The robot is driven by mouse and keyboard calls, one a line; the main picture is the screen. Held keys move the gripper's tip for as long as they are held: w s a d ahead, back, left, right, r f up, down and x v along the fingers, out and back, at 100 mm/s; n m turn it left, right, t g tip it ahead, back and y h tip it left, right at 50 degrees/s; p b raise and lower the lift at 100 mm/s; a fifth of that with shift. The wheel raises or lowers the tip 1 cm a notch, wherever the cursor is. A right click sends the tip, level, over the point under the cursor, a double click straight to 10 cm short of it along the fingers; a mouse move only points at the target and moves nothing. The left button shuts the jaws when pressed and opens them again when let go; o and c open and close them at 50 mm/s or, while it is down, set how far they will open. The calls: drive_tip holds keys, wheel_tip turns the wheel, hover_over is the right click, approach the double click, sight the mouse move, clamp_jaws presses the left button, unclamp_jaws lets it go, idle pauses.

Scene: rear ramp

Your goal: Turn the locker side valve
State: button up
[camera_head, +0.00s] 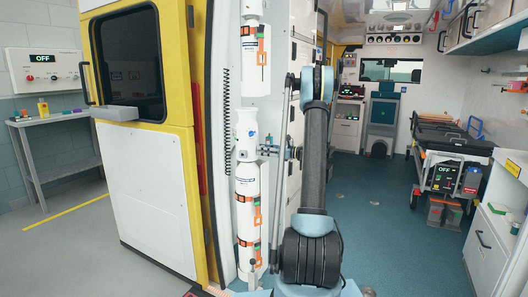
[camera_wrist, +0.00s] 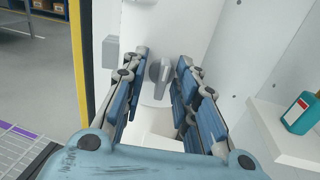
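In the wrist view, a grey valve (camera_wrist: 158,70) with a round hub and a short lever handle sits on a white surface. Gaps show between the fingers and the handle, and nothing is held. I cannot tell how far the fingertips are from the white surface. In the head view my gripper cannot be made out clearly, and the valve is not seen there.
White cylinders (camera_head: 247,195) with orange straps stand upright beside the yellow door (camera_head: 180,70). In the wrist view a grey box (camera_wrist: 110,52) is on the left and a teal bottle (camera_wrist: 299,113) stands on a white shelf (camera_wrist: 285,143) at right. The vehicle's blue floor is open.

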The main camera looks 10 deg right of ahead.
drive_tip(key=v, duration=1.2)
drive_tip(key=shift+a, duration=0.1)
drive_tip(key=s+a+r+n+g+h, duration=0.15)
drive_tip(key=s+a+n+h, duration=0.3)
drive_tip(key=s+a, duration=0.55)
drive_tip(key=s+a+r+n+g+h, duration=0.1)
drive_tip(key=s+a+n+g+h, duration=0.35)
drive_tip(key=s, duration=0.85)
drive_tip(key=s+d+f+n+h, duration=0.1)
drive_tip(key=s+f+n, duration=0.3)
drive_tip(key=s, duration=0.5)
drive_tip(key=s+d+f+n+h, duration=0.2)
drive_tip(key=s+f+n+h, duration=0.1)
drive_tip(key=s, duration=0.7)
drive_tip(key=s+d+f+n+h, duration=0.2)
drive_tip(key=s+f+n, duration=0.4)
drive_tip(key=s, duration=0.3)
drive_tip(key=shift+s+n+h, duration=0.35)
drive_tip(key=shift+n+h, duration=0.25)
drive_tip(key=shift+n, duration=0.2)
drive_tip(key=shift+d, duration=0.15)
